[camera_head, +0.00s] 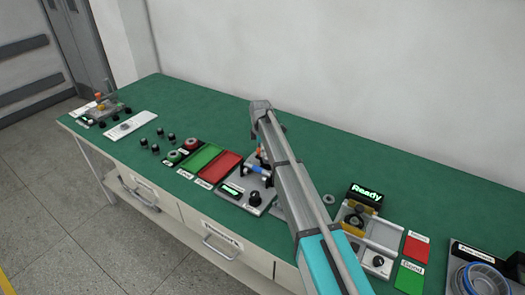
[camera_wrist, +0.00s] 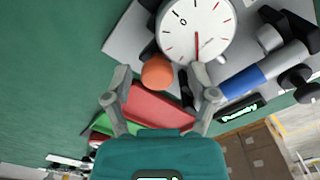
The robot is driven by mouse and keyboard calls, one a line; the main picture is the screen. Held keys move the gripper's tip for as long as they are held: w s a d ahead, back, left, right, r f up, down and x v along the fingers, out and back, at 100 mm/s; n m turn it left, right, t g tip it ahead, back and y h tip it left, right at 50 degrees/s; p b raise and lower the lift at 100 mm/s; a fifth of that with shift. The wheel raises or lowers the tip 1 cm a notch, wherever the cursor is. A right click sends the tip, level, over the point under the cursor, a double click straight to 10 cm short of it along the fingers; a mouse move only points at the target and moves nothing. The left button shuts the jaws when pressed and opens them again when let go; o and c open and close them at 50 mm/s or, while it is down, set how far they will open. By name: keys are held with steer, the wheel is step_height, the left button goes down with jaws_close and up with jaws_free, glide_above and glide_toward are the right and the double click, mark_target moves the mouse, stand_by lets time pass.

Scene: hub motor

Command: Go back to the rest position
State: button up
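My gripper (camera_wrist: 161,72) shows in the wrist view with its two grey fingers spread apart and no object held between them. Beyond the fingertips are an orange ball-shaped knob (camera_wrist: 157,72) and a white round dial gauge (camera_wrist: 197,30) with a red needle. A blue cylinder (camera_wrist: 243,80) lies to the right of the fingers.
Red (camera_head: 220,168) and green (camera_head: 200,158) pads lie left of the station. A second station with a "Ready" display (camera_head: 366,195) stands right of my arm. Another red pad (camera_head: 415,248) and a tray (camera_head: 455,270) sit farther right. The table's back strip along the wall is clear.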

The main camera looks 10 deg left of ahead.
steer(key=shift+w+a+r, duration=0.1)
steer(key=shift+a, duration=0.05)
stand_by(0.3)
